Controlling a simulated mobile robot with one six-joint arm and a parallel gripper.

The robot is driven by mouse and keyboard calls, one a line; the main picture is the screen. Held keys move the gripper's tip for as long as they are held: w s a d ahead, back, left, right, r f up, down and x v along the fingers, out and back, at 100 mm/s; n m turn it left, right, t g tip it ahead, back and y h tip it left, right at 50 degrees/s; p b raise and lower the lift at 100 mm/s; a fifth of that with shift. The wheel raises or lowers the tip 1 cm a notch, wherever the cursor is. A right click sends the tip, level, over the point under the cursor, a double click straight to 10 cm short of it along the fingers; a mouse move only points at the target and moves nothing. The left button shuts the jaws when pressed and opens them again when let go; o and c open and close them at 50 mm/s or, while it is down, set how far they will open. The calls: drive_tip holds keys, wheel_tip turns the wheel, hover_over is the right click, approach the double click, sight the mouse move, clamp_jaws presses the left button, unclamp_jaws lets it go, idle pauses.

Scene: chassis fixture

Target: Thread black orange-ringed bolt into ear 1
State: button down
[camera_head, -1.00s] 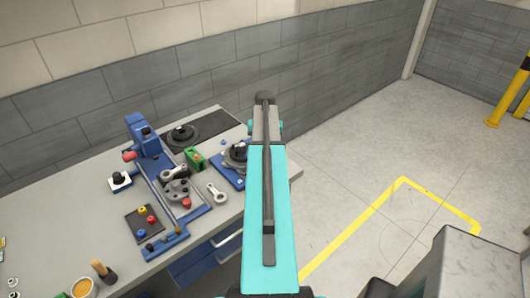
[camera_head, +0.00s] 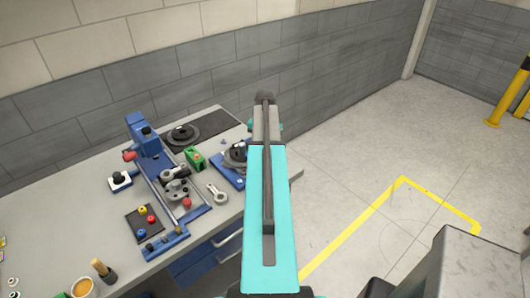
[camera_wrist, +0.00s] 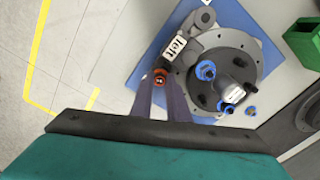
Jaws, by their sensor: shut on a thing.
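The black bolt with an orange-red ring (camera_wrist: 160,80) is between the fingertips of my gripper (camera_wrist: 161,86) in the wrist view. My gripper is shut on it. The bolt is beside the lower end of a dark arm piece labelled "left" (camera_wrist: 179,45); whether it sits in a hole there I cannot tell. Beside that piece is a grey round housing (camera_wrist: 259,52) carrying several blue-ringed bolts (camera_wrist: 206,70). No mark shows which ear is ear 1. In the head view my arm hides the gripper and part of the housing (camera_head: 234,155).
The housing is on a blue plate (camera_wrist: 149,69). A green block (camera_wrist: 303,40) and another dark disc (camera_wrist: 305,113) are to the right. In the head view a blue fixture (camera_head: 150,150), a loose link (camera_head: 217,194) and a dark tray (camera_head: 144,224) share the bench. Open floor lies right.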

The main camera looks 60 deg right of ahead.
drive_tip(key=shift+m, duration=0.3)
drive_tip(key=shift+m, duration=1.3)
drive_tip(key=shift+f, duration=0.1)
drive_tip(key=shift+m, duration=0.7)
drive_tip(key=c, duration=1.6)
unclamp_jaws()
drive_tip(key=shift+c, duration=0.2)
wheel_tip(320, 180, up, 8)
drive_tip(key=shift+p, duration=0.3)
